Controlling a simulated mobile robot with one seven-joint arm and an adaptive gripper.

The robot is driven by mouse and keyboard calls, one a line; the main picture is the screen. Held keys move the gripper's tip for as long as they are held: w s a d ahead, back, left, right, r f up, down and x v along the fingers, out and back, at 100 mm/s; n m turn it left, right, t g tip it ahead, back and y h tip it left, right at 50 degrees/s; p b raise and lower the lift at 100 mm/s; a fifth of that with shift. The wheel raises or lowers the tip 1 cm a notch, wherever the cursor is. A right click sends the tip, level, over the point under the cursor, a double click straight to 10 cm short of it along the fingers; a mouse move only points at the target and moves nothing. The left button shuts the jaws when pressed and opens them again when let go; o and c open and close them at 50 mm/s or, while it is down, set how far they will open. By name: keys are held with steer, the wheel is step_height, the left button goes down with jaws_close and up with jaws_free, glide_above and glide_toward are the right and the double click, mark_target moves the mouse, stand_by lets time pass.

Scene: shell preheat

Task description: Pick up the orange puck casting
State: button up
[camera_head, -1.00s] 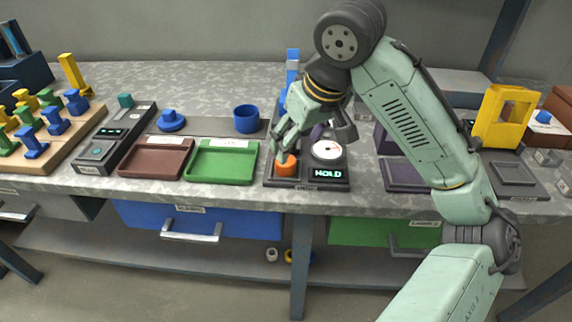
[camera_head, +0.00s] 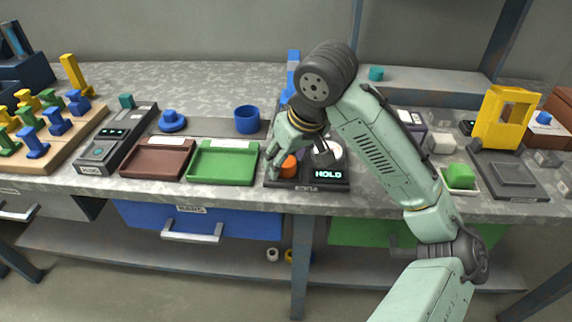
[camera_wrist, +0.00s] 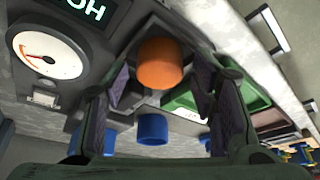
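The orange puck casting (camera_head: 288,166) sits on the left part of the dark station with the "HOLD" display. In the wrist view the puck (camera_wrist: 160,64) shows between my two fingers, with a gap visible on each side. My gripper (camera_head: 296,160) is low over the station, tilted, with one finger to the left of the puck and the other to its right. In the wrist view my gripper (camera_wrist: 158,88) is open and empty. The fingers partly hide the station in the head view.
A round dial gauge (camera_wrist: 48,54) stands beside the puck. A green tray (camera_head: 224,177) and a brown tray (camera_head: 155,171) lie to the left. A blue cup (camera_head: 247,119) stands behind the green tray. A green block (camera_head: 460,176) and a yellow frame (camera_head: 503,117) are on the right.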

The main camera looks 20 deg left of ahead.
steer(key=c, duration=1)
steer(key=shift+c, duration=0.2)
